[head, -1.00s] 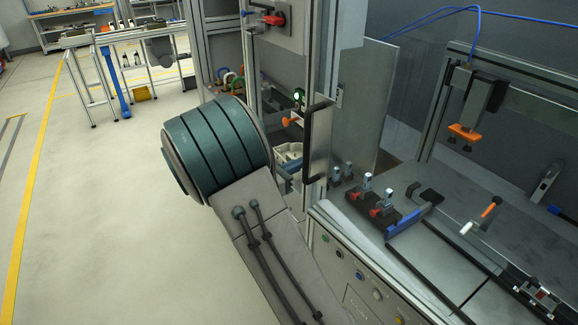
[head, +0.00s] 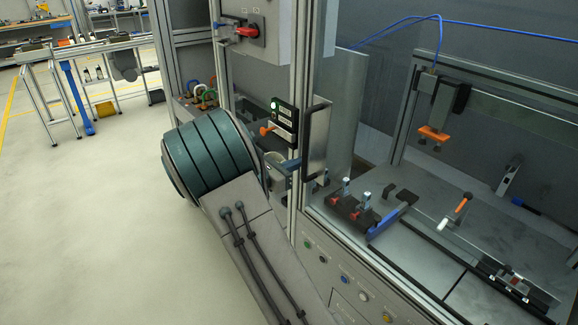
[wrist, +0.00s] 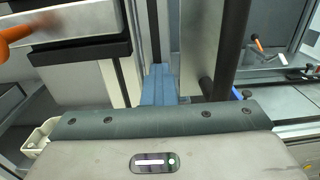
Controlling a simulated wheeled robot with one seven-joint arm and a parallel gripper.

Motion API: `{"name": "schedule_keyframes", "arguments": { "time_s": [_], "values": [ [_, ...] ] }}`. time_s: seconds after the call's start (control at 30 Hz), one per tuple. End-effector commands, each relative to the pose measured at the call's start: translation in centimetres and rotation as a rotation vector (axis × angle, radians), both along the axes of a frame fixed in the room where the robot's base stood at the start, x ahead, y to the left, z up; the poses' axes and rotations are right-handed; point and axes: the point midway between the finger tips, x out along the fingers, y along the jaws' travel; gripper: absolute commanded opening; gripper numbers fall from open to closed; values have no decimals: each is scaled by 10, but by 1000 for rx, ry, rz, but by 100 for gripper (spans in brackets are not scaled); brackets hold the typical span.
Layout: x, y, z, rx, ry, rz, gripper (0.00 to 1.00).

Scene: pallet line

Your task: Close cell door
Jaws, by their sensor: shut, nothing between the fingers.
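The cell door shows as a metal edge plate with a black vertical handle (head: 306,144) at the left of the cell's front opening. In the wrist view the handle (wrist: 232,42) rises at upper right, with the grey plate (wrist: 197,45) to its left. My gripper (head: 291,164) is shut and empty, left of the handle and near its lower part. Its blue fingers (wrist: 158,86) point ahead in the wrist view, apart from the handle bar. The front opening is uncovered, and the cell's inside shows. My wrist hides part of the frame below.
A control box with a red switch (head: 246,31) and a panel with a green light (head: 283,118) are left of the door. Clamps (head: 356,204) and an orange-tipped tool (head: 434,132) are inside the cell. Buttons (head: 345,279) line the front. Floor at left is free.

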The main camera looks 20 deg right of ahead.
Motion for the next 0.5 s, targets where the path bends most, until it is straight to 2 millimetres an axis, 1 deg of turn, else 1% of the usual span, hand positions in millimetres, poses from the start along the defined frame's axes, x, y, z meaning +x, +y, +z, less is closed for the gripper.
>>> {"name": "schedule_keyframes", "arguments": {
  "time_s": [0.03,0.2,0.3,0.37,0.4,0.47,0.5],
  "values": [
    [2,-9,10,-11,-17,-5,0],
    [2,-19,9,-3,-19,-7,0],
    [0,-19,9,0,-18,-10,0],
    [-1,-15,9,1,-18,-12,0],
    [-2,-10,10,1,-18,-13,0],
    [-5,2,10,0,-16,-12,0],
    [-6,12,10,-3,-14,-12,0]
  ]
}}
